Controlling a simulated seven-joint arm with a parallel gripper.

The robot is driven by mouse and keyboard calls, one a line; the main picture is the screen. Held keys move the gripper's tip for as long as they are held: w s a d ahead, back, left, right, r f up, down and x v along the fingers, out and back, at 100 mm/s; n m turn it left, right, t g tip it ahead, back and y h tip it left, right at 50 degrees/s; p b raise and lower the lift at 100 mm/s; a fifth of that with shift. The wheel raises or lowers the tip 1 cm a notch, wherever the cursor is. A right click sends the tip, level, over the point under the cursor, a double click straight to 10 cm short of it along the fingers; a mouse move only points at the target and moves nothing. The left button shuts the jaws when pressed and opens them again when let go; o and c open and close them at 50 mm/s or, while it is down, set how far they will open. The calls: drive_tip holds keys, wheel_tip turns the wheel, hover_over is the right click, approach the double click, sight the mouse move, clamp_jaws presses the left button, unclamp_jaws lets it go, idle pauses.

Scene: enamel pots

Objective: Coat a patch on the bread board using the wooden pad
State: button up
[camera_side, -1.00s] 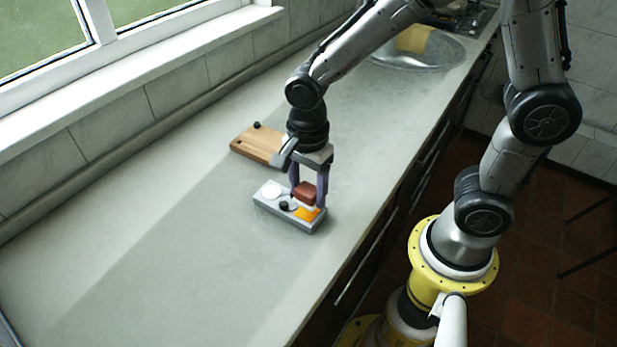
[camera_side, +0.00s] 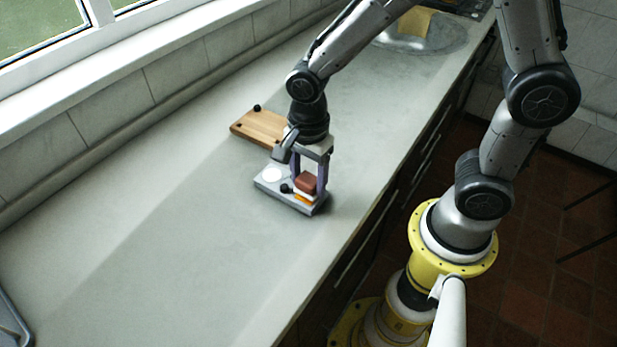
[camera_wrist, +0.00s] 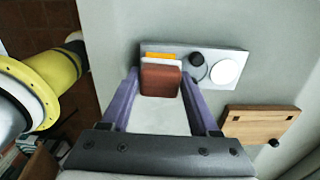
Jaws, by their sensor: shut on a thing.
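My gripper (camera_side: 308,186) is shut on the wooden pad (camera_side: 305,182), a red-brown block with a white layer underneath. The wrist view shows the pad (camera_wrist: 160,82) between my two purple fingers. The pad is low over the orange square (camera_side: 302,198) on a grey tray (camera_side: 268,185). It hides part of that square, and I cannot tell whether they touch. The orange square (camera_wrist: 155,55) also shows beyond the pad in the wrist view. The bread board (camera_side: 258,127) lies behind the tray, partly hidden by my arm; its visible wood looks bare.
The tray also bears a white disc (camera_wrist: 225,72) and a small black round thing (camera_wrist: 197,59). A dark knob (camera_side: 257,107) is at the bread board's far corner. A sink (camera_side: 425,38) lies farther back.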

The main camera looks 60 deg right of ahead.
sight(308, 178)
drive_tip(key=shift+f, duration=0.55)
idle(1.0)
drive_tip(key=shift+r, duration=3.5)
